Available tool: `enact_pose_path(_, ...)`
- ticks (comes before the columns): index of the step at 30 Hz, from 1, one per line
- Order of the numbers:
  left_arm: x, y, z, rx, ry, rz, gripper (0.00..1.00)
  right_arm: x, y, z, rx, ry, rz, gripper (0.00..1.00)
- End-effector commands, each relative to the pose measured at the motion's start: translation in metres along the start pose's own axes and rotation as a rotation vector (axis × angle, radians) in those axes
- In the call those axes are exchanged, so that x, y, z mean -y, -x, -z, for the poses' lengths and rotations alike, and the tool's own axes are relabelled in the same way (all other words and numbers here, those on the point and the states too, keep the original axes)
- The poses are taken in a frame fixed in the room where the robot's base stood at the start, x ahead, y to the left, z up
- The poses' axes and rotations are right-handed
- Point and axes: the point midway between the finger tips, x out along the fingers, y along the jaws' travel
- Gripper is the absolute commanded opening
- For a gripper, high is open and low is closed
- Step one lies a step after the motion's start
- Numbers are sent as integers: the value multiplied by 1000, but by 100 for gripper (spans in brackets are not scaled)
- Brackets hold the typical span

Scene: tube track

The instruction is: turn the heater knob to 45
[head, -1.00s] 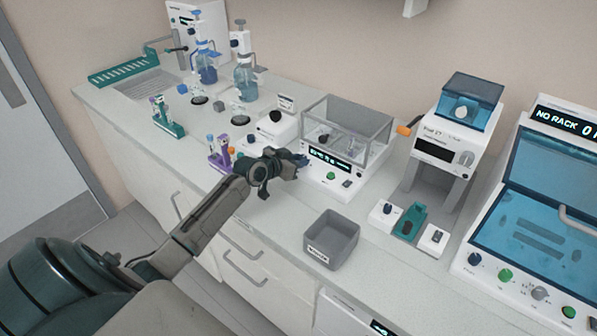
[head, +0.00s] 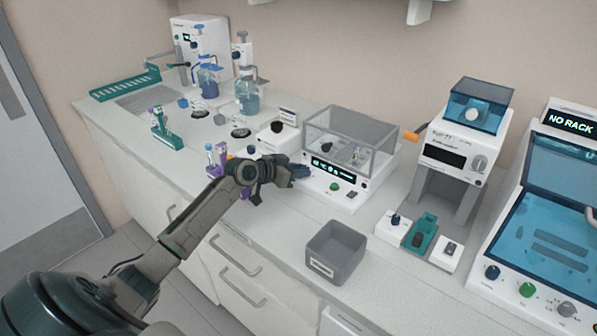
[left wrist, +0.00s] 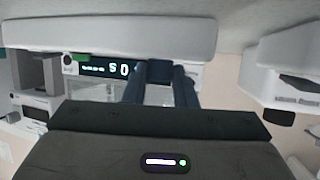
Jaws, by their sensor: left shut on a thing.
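The heater (head: 319,188) is a white unit with a clear box on top and a dark display (head: 331,170) on its front. My left gripper (head: 299,171) is at the left end of this front panel, shut on the heater knob. The left wrist view shows the dark knob (left wrist: 159,70) between the two fingers, next to the display (left wrist: 108,69). That view is upside down. The large digits look like a 5 and a 0, but I cannot read the setting for sure. The gripper hides the knob in the head view. My right gripper is not in view.
A grey open bin (head: 334,252) stands in front of the heater. A small white device with a black knob (head: 277,127) and a purple tube rack (head: 217,160) are close to my left arm. A white machine (head: 457,150) stands to the right.

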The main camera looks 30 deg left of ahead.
Motion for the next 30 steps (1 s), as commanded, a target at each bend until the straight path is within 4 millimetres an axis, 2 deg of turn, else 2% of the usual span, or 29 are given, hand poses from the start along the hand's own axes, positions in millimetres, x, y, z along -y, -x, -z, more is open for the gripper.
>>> enact_pose_path(2, 0, 0, 0, 0, 0, 1, 2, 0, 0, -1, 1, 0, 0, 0)
enact_pose_path(3, 0, 0, 0, 0, 0, 1, 32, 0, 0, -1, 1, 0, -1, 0)
enact_pose_path(5, 0, 0, 0, -1, 0, 1, 44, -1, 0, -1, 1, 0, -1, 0)
enact_pose_path(6, 0, 0, 0, -1, 0, 1, 46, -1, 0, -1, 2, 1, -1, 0)
enact_pose_path(16, 0, 1, 3, -2, -1, 1, 46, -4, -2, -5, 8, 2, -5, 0)
enact_pose_path(20, 0, 7, 17, -4, -5, 2, 46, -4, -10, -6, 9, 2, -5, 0)
enact_pose_path(22, 1, 12, 30, -5, -7, 3, 46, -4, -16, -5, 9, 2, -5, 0)
enact_pose_path(30, -45, 47, 21, 1, -6, -1, 46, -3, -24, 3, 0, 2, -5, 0)
